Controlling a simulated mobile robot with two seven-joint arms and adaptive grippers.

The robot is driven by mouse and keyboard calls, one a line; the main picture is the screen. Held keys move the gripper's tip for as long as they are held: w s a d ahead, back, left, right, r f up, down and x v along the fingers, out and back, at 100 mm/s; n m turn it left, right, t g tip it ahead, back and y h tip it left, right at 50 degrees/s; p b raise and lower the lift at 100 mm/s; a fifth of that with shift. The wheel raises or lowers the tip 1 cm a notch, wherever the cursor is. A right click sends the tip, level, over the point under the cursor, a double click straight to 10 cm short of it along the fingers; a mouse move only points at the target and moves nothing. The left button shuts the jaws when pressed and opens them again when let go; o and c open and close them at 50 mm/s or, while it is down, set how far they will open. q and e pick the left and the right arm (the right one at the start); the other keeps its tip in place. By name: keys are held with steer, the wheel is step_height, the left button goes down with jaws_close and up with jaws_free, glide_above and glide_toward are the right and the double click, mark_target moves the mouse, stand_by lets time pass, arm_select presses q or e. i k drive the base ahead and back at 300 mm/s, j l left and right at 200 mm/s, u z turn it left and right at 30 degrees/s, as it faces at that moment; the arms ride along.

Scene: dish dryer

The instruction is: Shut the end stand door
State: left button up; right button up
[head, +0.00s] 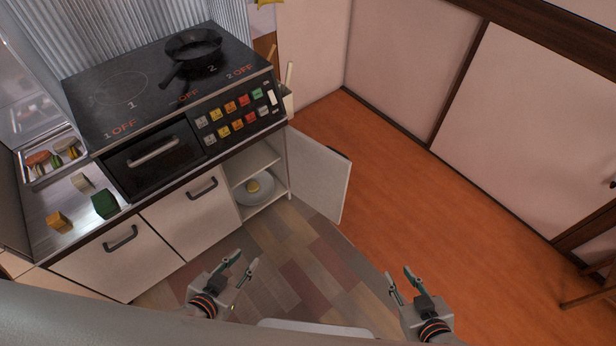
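The end stand door (318,176) is a white panel at the right end of the kitchen counter. It stands wide open, swung out to the right over the floor.
Two shut cabinet doors with dark handles (202,188) are left of the compartment. A stove (120,89) with a black pan (193,46) is above. Coloured blocks (105,204) lie on the left counter. The orange floor (420,200) right of the door is clear.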

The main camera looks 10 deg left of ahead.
mark_target(318, 175)
steer(key=l+u, duration=0.1)
steer(key=u, duration=0.35)
steer(key=i+l+u, duration=0.1)
steer(key=u, duration=0.3)
steer(key=l+u, duration=0.1)
steer(key=u, duration=0.35)
steer(key=l+u, duration=0.7)
steer(key=l, duration=0.25)
steer(key=l+u, duration=0.2)
steer(key=l, duration=0.25)
steer(key=k+l+u, duration=0.2)
steer(key=l, duration=0.25)
steer(key=k+l, duration=0.1)
steer(key=l, duration=0.3)
steer(key=k+l, duration=0.1)
steer(key=l, duration=0.3)
steer(key=k+l+u, duration=0.1)
steer(key=l, duration=0.35)
steer(key=k+l, duration=0.15)
steer(key=l, duration=0.25)
steer(key=k+l, duration=0.1)
steer(key=l, duration=0.3)
steer(key=k+l+u, duration=0.2)
steer(key=k, duration=0.15)
